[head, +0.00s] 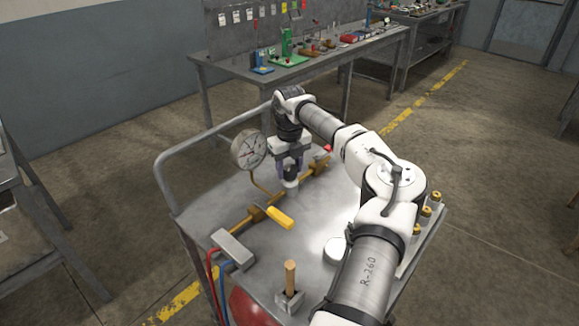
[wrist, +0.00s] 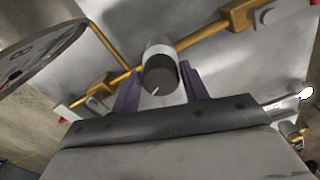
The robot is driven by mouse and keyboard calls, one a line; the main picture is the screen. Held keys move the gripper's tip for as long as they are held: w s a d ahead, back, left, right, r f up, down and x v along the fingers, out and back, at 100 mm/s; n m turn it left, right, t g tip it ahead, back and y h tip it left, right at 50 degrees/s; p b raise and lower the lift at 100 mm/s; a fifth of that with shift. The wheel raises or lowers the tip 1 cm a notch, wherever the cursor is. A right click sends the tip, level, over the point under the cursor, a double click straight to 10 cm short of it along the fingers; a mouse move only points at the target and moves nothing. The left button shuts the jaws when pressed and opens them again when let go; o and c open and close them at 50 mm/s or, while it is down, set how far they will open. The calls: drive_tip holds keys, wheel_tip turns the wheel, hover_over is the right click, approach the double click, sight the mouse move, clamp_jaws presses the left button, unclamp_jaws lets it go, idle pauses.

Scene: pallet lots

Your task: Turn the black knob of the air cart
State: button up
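The black knob (wrist: 160,78) is a dark cylinder end with a white pointer mark, set on a pale round body (wrist: 158,50) on the brass pipe of the air cart (head: 205,205). In the head view, the knob (head: 291,173) is partly hidden by my gripper (head: 290,168), which points down over it. In the wrist view, the purple fingers of my gripper (wrist: 160,88) stand on either side of the knob. A narrow gap seems to show on each side, so my gripper looks open around it. Contact is not clear.
A round gauge (head: 248,149) stands left of my gripper. A yellow lever (head: 280,217), a grey block (head: 233,249) with hoses and a wooden handle (head: 290,275) are on the cart's near part. Brass fittings (head: 426,212) line the right edge. A workbench (head: 300,68) stands behind.

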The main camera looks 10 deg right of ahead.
drive_tip(key=c, duration=0.5)
drive_tip(key=shift+c, duration=0.2)
drive_tip(key=shift+m, duration=0.4)
drive_tip(key=m, duration=0.7)
drive_tip(key=shift+m+b, duration=0.3)
drive_tip(key=shift+b, duration=0.1)
drive_tip(key=m, duration=0.5)
drive_tip(key=shift+d+b, duration=0.1)
drive_tip(key=shift+b, duration=0.3)
drive_tip(key=shift+r+m+b, duration=0.1)
drive_tip(key=shift+m+b, duration=0.2)
drive_tip(key=shift+m, duration=2.1)
